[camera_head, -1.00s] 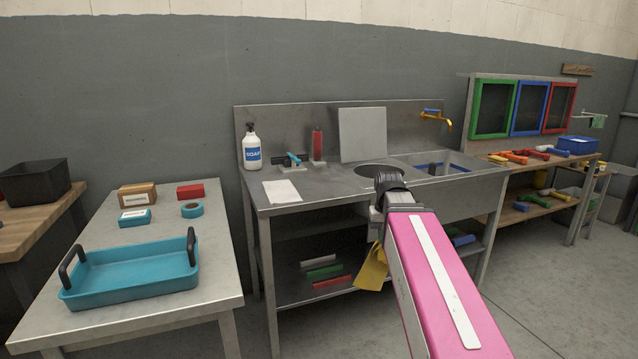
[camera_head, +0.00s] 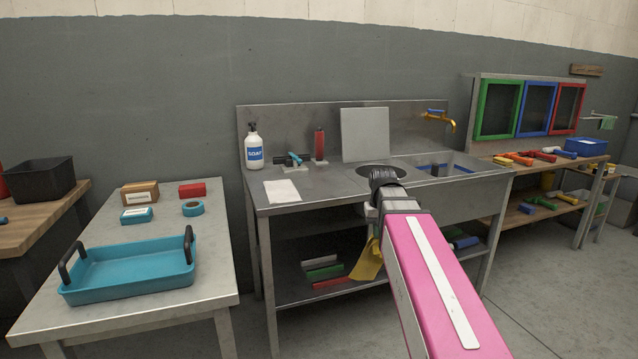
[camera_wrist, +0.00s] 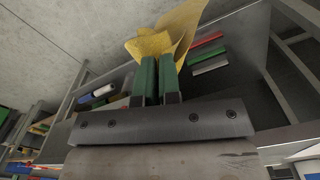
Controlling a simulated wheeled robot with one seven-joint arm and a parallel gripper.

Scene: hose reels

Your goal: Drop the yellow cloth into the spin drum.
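The yellow cloth (camera_head: 368,260) hangs below my gripper in the head view, in front of the steel sink bench. In the wrist view the cloth (camera_wrist: 165,42) is at the tips of the two green fingers of my gripper (camera_wrist: 157,66), which are close together on it. My own arm hides the fingers in the head view. The spin drum appears to be the round dark opening (camera_head: 372,171) in the bench top, with a square grey lid (camera_head: 365,135) standing upright behind it. My wrist is in front of the bench and partly hides the opening's near right edge.
The bench (camera_head: 320,189) has a white cloth (camera_head: 282,191), a soap bottle (camera_head: 254,148) and a sink basin (camera_head: 440,166) on top. Its lower shelf (camera_head: 300,288) holds coloured bars. A table with a blue tray (camera_head: 130,270) stands at the left.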

